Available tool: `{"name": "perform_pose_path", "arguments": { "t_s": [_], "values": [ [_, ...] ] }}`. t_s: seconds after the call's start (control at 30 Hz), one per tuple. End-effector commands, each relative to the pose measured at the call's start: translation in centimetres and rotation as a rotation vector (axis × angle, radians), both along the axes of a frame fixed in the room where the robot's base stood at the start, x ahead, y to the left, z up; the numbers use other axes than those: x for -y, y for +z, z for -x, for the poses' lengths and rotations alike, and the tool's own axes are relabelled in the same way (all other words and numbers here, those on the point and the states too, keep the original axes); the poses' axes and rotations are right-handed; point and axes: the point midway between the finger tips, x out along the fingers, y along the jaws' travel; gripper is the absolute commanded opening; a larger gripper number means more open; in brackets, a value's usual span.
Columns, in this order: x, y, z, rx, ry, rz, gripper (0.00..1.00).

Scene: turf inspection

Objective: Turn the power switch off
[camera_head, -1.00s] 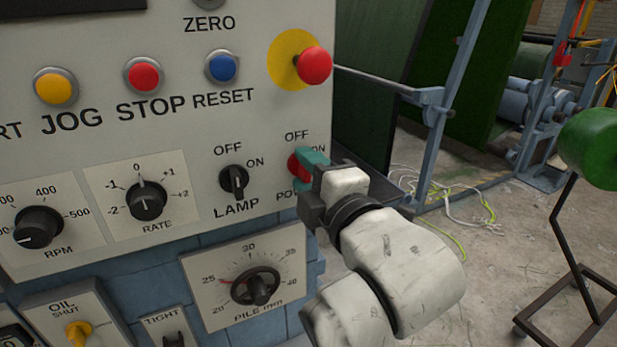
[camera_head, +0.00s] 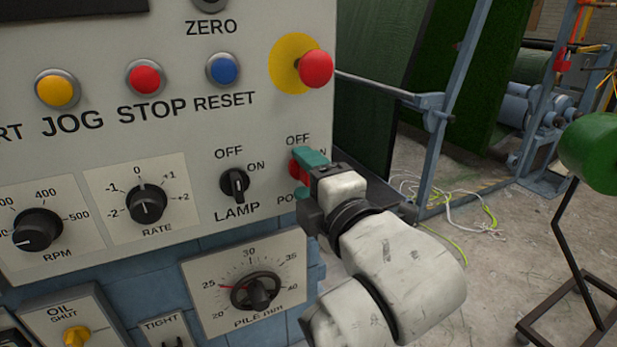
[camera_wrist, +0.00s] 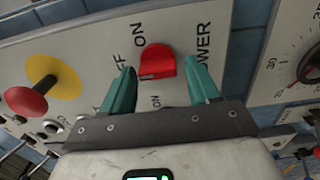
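The power switch is a red knob (camera_wrist: 157,62) on the light grey panel, with OFF, ON and POWER lettering around it. In the head view the red knob (camera_head: 297,172) is partly covered by my gripper (camera_head: 308,176). I cannot tell for sure which label the knob points to. My gripper (camera_wrist: 161,86) has two teal fingers, spread apart, one on each side of the knob. In the wrist view small gaps show between the knob and both fingers. In the head view one finger is above the knob and one below; the lower is mostly hidden.
The black lamp switch (camera_head: 234,184) sits just left of the power switch. The red emergency button (camera_head: 315,68) on its yellow disc sticks out above. The pile dial (camera_head: 254,293) is below. Right of the panel edge is open floor, with a green roller (camera_head: 592,150) farther right.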

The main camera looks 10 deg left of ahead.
Motion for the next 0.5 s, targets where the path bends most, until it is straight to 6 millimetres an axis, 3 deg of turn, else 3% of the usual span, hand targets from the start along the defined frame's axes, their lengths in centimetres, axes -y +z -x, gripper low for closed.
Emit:
{"name": "perform_pose_path", "arguments": {
  "t_s": [0.33,0.5],
  "values": [
    [0.2,0.1,0.1,0.001,-0.002,-0.002,0.68],
    [1.1,-0.1,1.5,0.000,-0.002,-0.004,0.68]
  ]
}}
